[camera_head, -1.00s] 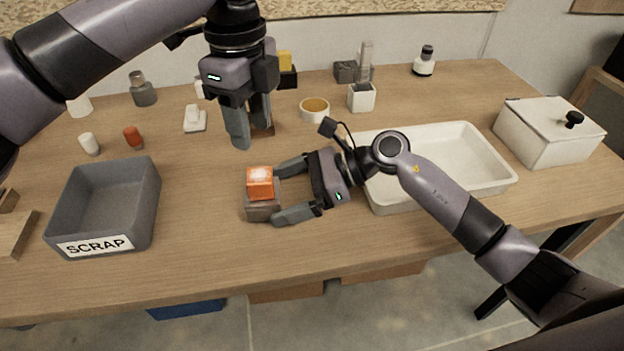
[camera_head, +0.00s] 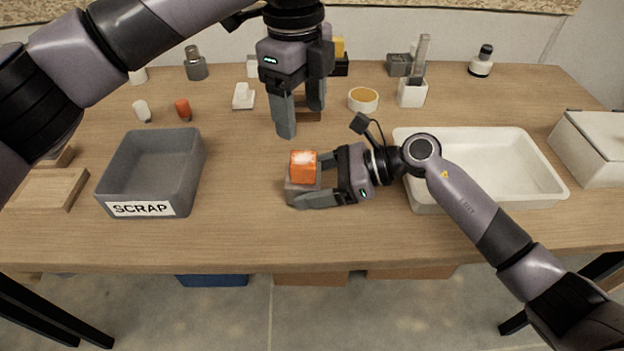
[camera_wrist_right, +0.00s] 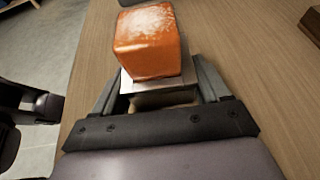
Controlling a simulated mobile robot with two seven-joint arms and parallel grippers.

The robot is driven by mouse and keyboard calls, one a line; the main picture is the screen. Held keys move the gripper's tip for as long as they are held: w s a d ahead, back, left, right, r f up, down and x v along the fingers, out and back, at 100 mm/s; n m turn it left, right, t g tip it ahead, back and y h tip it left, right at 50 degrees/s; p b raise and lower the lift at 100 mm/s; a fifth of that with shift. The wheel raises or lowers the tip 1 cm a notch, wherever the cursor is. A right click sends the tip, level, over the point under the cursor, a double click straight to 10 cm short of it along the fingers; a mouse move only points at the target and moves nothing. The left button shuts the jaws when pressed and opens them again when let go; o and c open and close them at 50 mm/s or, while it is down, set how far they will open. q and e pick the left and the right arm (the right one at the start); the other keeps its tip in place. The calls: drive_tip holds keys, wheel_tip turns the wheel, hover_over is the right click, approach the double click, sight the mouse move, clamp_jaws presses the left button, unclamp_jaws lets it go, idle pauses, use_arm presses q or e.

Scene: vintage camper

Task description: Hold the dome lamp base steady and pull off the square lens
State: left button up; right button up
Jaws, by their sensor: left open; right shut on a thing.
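The dome lamp has a grey base (camera_head: 292,190) with an orange square lens (camera_head: 303,165) on top, its upper face worn white. It stands on the table left of the white tray. My right gripper (camera_head: 315,187) is shut on the base from the right side. In the right wrist view the orange lens (camera_wrist_right: 147,42) sits above the base (camera_wrist_right: 160,92) between the fingers (camera_wrist_right: 158,85). My left gripper (camera_head: 301,118) points down, open and empty, behind and above the lamp, apart from it.
A grey SCRAP bin (camera_head: 150,172) stands to the left. A white tray (camera_head: 408,190) lies to the right, partly behind my right arm. The table in front of the lamp is clear.

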sight(295, 157)
use_arm(q)
drive_tip(key=shift+a+f+n+h, duration=0.25)
drive_tip(key=shift+f+n+h, duration=0.15)
drive_tip(key=shift+f+h, duration=0.1)
drive_tip(key=a+f+n+h, duration=0.3)
drive_tip(key=a+n+h, duration=0.1)
drive_tip(key=a+n, duration=0.1)
drive_tip(key=shift+d+x, duration=0.2)
drive_tip(key=shift+x, duration=1.7)
drive_tip(key=shift+d+x, duration=0.15)
drive_tip(key=shift+x, duration=1.75)
drive_tip(key=shift+w+r, duration=0.15)
drive_tip(key=shift+r, duration=0.05)
drive_tip(key=c, duration=1.1)
drive_tip(key=shift+r, duration=0.3)
drive_tip(key=shift+r, duration=1.3)
drive_tip(key=shift+r, duration=0.15)
